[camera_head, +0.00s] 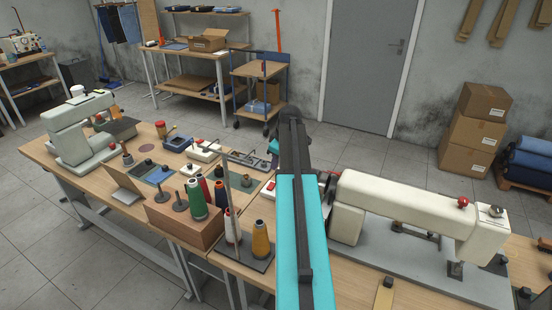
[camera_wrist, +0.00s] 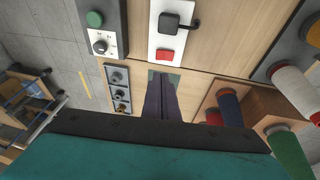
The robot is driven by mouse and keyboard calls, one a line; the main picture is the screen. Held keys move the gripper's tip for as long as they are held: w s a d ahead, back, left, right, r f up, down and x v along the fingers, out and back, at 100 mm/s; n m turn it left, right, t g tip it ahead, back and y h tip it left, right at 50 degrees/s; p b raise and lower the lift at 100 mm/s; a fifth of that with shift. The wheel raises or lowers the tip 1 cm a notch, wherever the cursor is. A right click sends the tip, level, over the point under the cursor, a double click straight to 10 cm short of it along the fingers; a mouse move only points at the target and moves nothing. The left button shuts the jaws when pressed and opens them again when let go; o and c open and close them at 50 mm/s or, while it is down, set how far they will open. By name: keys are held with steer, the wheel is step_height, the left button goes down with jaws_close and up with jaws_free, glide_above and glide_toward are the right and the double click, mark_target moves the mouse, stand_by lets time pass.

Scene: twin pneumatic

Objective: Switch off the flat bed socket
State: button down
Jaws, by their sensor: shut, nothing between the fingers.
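A white socket plate (camera_wrist: 155,45) lies near the top of the wrist view. It has a black plug (camera_wrist: 171,22) with a cord and a red rocker switch (camera_wrist: 165,54); the rocker's position is too small to tell. No label names its machine. A small white unit with red on it, perhaps the same plate, lies on the table in the head view (camera_head: 192,170). My gripper (camera_wrist: 162,77) is shut and empty; in the wrist view its fingers point towards the plate, below the red switch. In the head view my arm hides the fingers.
Beside the plate is a panel with a green button (camera_wrist: 95,19) and a dial, and a grey panel with several knobs (camera_wrist: 118,88). Thread spools (camera_wrist: 292,85) stand to the right. A cream sewing machine (camera_head: 400,205) and a pale green one (camera_head: 75,130) stand on the tables.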

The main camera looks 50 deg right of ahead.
steer(key=p, duration=0.2)
glide_above(273, 184)
steer(key=s+a, duration=0.1)
step_height(273, 184, down, 5)
steer(key=shift+r, duration=0.1)
steer(key=shift+w+d+f+p, duration=0.1)
steer(key=shift+d+f+p, duration=0.1)
steer(key=shift+f, duration=0.55)
steer(key=shift+w+d+f+p, duration=0.1)
steer(key=shift+d+f+p, duration=0.15)
steer(key=shift+f, duration=0.45)
steer(key=shift+w+d+f+p, duration=0.1)
steer(key=shift+d+f+p, duration=0.1)
steer(key=shift+f, duration=0.55)
steer(key=shift+w+a, duration=0.1)
